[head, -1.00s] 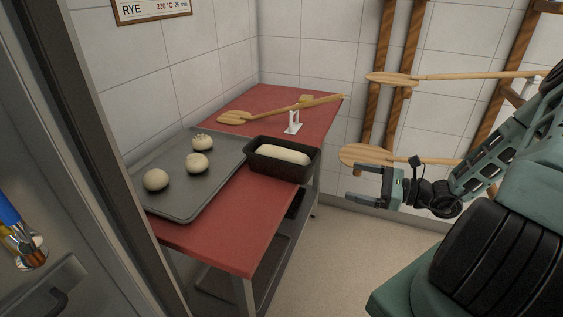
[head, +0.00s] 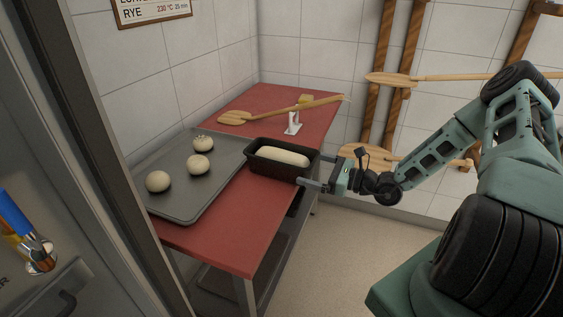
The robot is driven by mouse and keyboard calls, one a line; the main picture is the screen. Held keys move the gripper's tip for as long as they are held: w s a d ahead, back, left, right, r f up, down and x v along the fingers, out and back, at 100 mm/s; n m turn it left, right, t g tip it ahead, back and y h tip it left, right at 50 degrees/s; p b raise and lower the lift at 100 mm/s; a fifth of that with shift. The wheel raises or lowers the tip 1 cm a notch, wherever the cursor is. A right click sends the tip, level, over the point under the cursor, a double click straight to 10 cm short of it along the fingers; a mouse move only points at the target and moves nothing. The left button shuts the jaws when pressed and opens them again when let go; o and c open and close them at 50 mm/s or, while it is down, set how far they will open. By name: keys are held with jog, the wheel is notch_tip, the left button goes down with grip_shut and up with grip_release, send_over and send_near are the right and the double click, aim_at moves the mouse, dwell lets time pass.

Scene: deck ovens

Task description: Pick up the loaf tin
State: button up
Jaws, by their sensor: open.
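The loaf tin (head: 272,170) is dark and rectangular, with a pale dough loaf (head: 283,156) inside. It stands on the red table top (head: 232,219), near the right edge and beside the grey baking tray. My gripper (head: 312,171) is open at the tin's right end. One finger is by the far right corner and the other by the near right corner. I cannot tell whether either finger touches the tin. Nothing is held.
The grey baking tray (head: 184,206) with three dough balls lies left of the tin. More peels (head: 390,79) hang on the right wall. The table's front is clear.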

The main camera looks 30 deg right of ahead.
aim_at(306, 165)
jog(key=shift+p+x, duration=0.3)
jog(key=shift+x, duration=1.65)
jog(key=c, duration=0.8)
jog(key=shift+r, duration=0.1)
jog(key=shift+c, duration=0.8)
jog(key=shift+r, duration=0.1)
